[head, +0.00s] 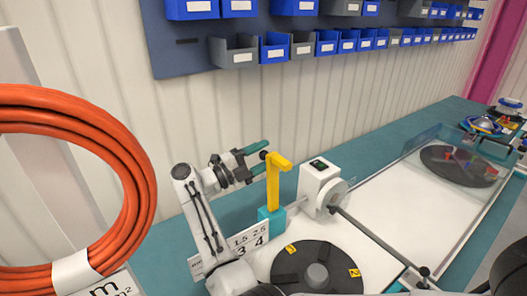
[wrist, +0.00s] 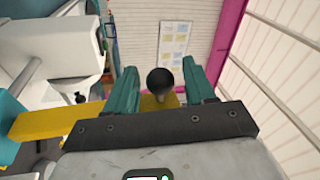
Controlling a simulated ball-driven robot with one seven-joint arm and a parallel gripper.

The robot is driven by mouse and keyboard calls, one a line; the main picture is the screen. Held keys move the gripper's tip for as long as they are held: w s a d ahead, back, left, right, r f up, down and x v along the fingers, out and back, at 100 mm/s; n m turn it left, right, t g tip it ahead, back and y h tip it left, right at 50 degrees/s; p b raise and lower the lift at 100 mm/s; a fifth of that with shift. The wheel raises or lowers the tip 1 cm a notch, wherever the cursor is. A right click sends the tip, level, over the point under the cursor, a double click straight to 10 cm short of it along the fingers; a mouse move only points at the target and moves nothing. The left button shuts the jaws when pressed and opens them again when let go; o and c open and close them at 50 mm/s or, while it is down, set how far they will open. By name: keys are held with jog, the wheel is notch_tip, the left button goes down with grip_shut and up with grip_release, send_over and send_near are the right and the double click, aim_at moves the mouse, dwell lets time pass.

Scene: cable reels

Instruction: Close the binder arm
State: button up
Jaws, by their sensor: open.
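The binder arm (head: 273,185) is a yellow bar that stands upright on a teal base (head: 270,220) in the head view, with its top bent toward the right. Its black ball knob (wrist: 160,80) sits between my fingers in the wrist view, with yellow (wrist: 45,123) showing behind and to the left. My gripper (head: 262,157) is open, its two teal fingers on either side of the knob. The wrist view shows my gripper (wrist: 160,66) with a gap between each finger and the knob. The binder arm's pivot is not clear.
A white measuring unit (head: 318,187) with a wheel stands just right of the binder arm. A black reel disc (head: 290,268) lies in front. A clear guard (head: 430,145) stands before a second disc at right. Orange cable (head: 140,165) hangs at left. Blue bins line the wall.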

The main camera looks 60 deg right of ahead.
jog(key=shift+s+d, duration=0.15)
jog(key=shift+d, duration=0.05)
grip_shut()
dwell(0.5)
